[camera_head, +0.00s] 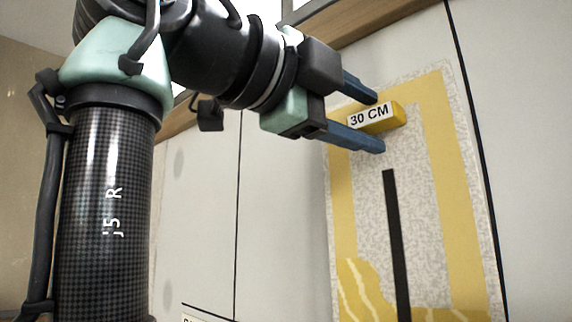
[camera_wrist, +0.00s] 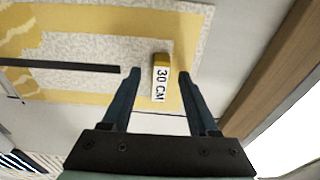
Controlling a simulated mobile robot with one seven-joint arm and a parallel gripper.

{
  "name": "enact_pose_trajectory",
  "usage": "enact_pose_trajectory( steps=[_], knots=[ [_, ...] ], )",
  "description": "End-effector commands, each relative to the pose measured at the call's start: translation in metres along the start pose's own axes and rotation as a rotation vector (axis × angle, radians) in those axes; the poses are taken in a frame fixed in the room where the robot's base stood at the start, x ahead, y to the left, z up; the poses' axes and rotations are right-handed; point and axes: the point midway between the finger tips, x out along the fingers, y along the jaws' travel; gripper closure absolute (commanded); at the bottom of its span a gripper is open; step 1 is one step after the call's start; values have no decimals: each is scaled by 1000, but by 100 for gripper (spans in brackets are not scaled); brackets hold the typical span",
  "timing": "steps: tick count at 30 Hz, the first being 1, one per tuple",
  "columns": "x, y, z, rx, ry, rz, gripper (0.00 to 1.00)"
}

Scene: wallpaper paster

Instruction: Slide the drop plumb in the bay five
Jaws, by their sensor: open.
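A small yellow block (camera_head: 392,113) with a white "30 CM" label sits on the patterned wall panel, near its top. It also shows in the wrist view (camera_wrist: 160,60). My gripper (camera_head: 378,122) is open, with its two blue fingers above and below the block in the head view. In the wrist view my gripper (camera_wrist: 158,74) has a finger on each side of the block, with a gap at both sides. A black vertical strip (camera_head: 395,240) lies on the panel below the block and also shows in the wrist view (camera_wrist: 70,65). No part is marked as the drop plumb.
The speckled grey panel (camera_head: 363,200) has a yellow border (camera_head: 455,200) and torn-looking yellow patches low down. Plain pale wall panels (camera_head: 285,210) with dark seams flank it. A wooden rail (camera_head: 380,22) runs along the top. The wall around the block is otherwise clear.

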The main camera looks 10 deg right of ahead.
Motion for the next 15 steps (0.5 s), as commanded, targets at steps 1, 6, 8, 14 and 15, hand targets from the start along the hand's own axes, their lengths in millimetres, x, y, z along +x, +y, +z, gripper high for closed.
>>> enact_pose_trajectory(
  steps=[1,6,8,14,15],
  knots=[
    [0,0,0,0,0,0,40],
    [0,0,0,0,0,0,54],
    [0,0,0,0,0,0,65],
    [0,0,0,0,0,0,100],
    [0,0,0,0,0,0,100]
  ],
)
